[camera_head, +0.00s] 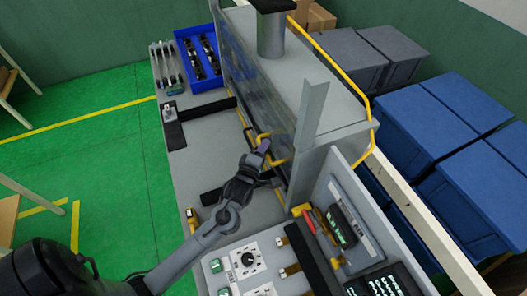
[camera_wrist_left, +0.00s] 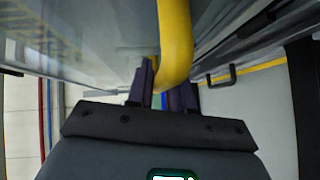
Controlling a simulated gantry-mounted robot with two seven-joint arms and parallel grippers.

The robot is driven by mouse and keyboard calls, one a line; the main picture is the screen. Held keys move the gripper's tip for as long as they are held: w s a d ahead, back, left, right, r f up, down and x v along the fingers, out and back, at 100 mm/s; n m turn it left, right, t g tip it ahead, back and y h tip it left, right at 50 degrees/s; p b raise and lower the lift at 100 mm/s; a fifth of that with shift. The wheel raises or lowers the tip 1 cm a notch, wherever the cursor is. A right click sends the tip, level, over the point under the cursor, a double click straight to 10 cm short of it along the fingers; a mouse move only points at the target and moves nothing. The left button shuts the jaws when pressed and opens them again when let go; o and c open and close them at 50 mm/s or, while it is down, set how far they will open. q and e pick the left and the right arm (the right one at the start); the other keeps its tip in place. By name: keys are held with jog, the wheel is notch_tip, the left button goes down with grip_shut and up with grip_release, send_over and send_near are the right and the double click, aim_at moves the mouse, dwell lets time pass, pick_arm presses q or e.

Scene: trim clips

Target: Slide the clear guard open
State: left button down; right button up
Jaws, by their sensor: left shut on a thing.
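The clear guard (camera_head: 250,85) is an upright see-through panel along the front of the grey machine. Its yellow handle (camera_head: 277,162) sits near its lower right end and is partly hidden by my gripper. My left gripper (camera_head: 264,147) reaches in from the lower left and is at the handle. In the left wrist view, the yellow handle (camera_wrist_left: 175,40) runs down between the two dark fingers of my left gripper (camera_wrist_left: 165,90), which is shut on it. The clear guard (camera_wrist_left: 80,40) fills the upper left there. My right gripper is not in view.
A blue tray (camera_head: 205,82) of dark clips stands at the far end of the grey bench (camera_head: 200,145). A control panel (camera_head: 250,258) with a dial and buttons is at the near end. A yellow rail (camera_head: 330,58) edges the machine. Blue bins (camera_head: 430,120) stand behind.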

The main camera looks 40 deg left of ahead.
pick_arm(q)
notch_tip(320, 180, up, 7)
jog(key=p, duration=0.3)
jog(key=shift+r+p, duration=0.1)
jog(key=shift+p, duration=0.3)
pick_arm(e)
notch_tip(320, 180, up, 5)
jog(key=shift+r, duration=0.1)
pick_arm(q)
jog(key=c, duration=1.1)
grip_release()
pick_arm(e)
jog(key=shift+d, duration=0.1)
pick_arm(q)
jog(key=b+v, duration=0.2)
jog(key=v, duration=0.8)
jog(key=shift+s+d+b, duration=0.15)
jog(key=shift+s+b, duration=0.2)
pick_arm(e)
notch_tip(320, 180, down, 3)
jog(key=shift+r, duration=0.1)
